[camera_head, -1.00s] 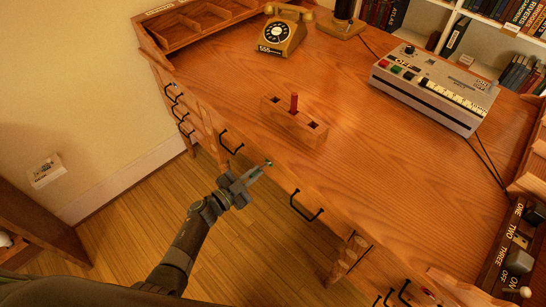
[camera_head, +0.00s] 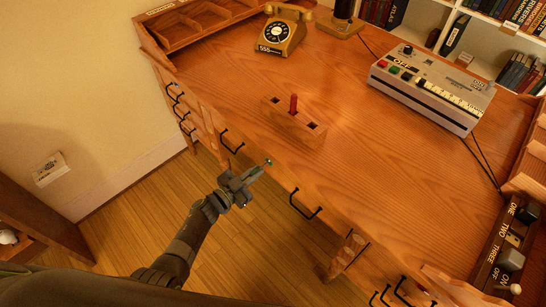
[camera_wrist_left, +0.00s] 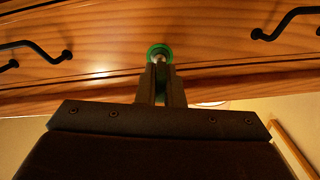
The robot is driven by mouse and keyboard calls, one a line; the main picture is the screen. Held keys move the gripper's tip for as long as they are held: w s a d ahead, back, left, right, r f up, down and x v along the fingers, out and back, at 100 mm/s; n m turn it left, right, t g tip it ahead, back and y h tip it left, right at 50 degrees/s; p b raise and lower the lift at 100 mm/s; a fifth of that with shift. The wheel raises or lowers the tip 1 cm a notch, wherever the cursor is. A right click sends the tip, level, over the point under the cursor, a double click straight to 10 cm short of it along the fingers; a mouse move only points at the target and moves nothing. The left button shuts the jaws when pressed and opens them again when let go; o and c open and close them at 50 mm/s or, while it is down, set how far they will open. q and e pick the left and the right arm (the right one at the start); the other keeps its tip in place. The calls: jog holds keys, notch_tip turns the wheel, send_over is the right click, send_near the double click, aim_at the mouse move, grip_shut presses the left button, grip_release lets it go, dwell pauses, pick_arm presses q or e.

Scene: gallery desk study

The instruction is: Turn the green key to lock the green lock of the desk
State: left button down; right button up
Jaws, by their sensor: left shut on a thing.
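The desk's green lock (camera_wrist_left: 160,49) shows in the left wrist view as a green ring on the wooden front edge. In the head view the lock (camera_head: 268,162) is a small green spot at the desk's near edge. My left gripper (camera_wrist_left: 160,76) is shut just in front of the ring. It is shut on the green key (camera_head: 255,172), seen in the head view as a small green piece between the fingers. A silvery bit of key shows at the ring's middle in the wrist view. The fingers hide most of the key, so its turn angle cannot be told. My right gripper is out of view.
Black drawer handles (camera_head: 305,205) stick out on both sides of the lock. On the desktop (camera_head: 390,175) stand a wooden block (camera_head: 296,127) with a red key, a telephone (camera_head: 284,30) and a grey device (camera_head: 432,88). Open floor lies below the gripper.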

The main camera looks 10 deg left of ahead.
pick_arm(q)
jog(key=shift+w+r, duration=0.1)
jog(key=shift+r, duration=0.1)
jog(key=shift+r+n+p, duration=0.1)
jog(key=shift+n+p, duration=0.45)
jog(key=shift+n, duration=0.95)
jog(key=shift+p, duration=0.35)
jog(key=shift+n, duration=0.4)
jog(key=c, duration=1)
grip_release()
jog(key=shift+f, duration=0.3)
